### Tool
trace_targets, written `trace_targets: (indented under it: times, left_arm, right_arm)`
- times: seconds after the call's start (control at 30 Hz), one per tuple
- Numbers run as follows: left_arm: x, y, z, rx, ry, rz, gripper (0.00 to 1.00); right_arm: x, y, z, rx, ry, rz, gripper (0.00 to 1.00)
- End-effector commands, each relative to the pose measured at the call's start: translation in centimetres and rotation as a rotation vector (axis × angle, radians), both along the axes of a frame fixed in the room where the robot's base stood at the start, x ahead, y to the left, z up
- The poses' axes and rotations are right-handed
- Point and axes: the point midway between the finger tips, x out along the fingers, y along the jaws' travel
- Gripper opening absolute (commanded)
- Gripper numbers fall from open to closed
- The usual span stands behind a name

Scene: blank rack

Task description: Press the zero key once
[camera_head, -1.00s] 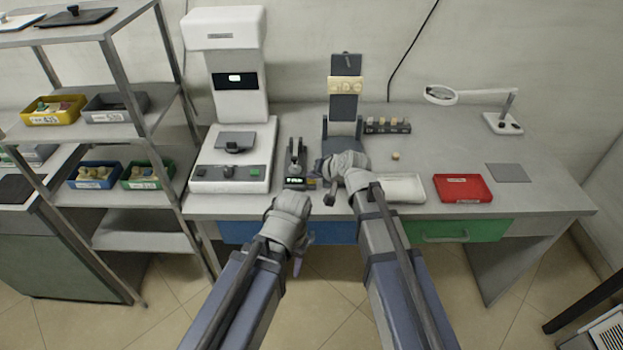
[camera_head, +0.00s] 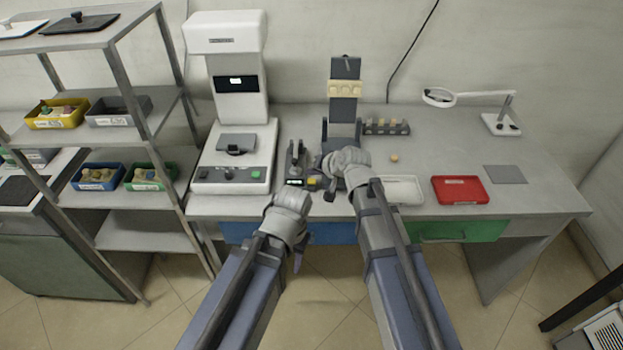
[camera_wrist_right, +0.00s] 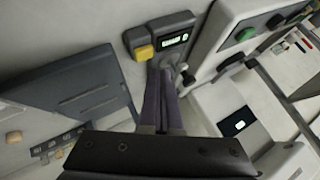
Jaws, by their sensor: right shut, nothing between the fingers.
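A small dark gauge (camera_head: 295,181) with a lit green display stands near the front edge of the bench. Its yellow key (camera_head: 312,183) is at the right of the display. In the right wrist view the gauge (camera_wrist_right: 172,29) shows at the top, with the yellow key (camera_wrist_right: 143,53) at its lower left corner. My right gripper (camera_head: 330,193) is just right of the key. In the wrist view its shut, empty fingers (camera_wrist_right: 162,75) point at the gauge, tips close to the key; contact cannot be told. My left gripper (camera_head: 298,262) hangs before the bench, its jaws unclear.
A white machine (camera_head: 232,160) stands left of the gauge. A dark stand (camera_head: 343,105) rises behind my right gripper. A white tray (camera_head: 405,190) and a red tray (camera_head: 460,190) lie to the right. A shelf with bins (camera_head: 97,176) is at the left.

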Motion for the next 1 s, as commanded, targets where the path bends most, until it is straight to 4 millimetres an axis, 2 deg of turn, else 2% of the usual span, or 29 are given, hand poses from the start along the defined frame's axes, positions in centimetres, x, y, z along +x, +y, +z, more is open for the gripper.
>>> trace_targets:
  times: [0.1, 0.4, 1.0]
  left_arm:
    - [0.0, 0.0, 1.7, 0.0, 0.0, 0.0, 0.5]
    - [0.0, 0.0, 4.3, 0.0, 0.0, 0.0, 0.5]
    - [0.0, 0.0, 4.3, 0.0, 0.0, 0.0, 0.5]
  right_arm:
    - [0.0, 0.0, 1.7, 0.0, 0.0, 0.0, 0.0]
    - [0.0, 0.0, 4.3, 0.0, 0.0, 0.0, 0.0]
    - [0.0, 0.0, 4.3, 0.0, 0.0, 0.0, 0.0]
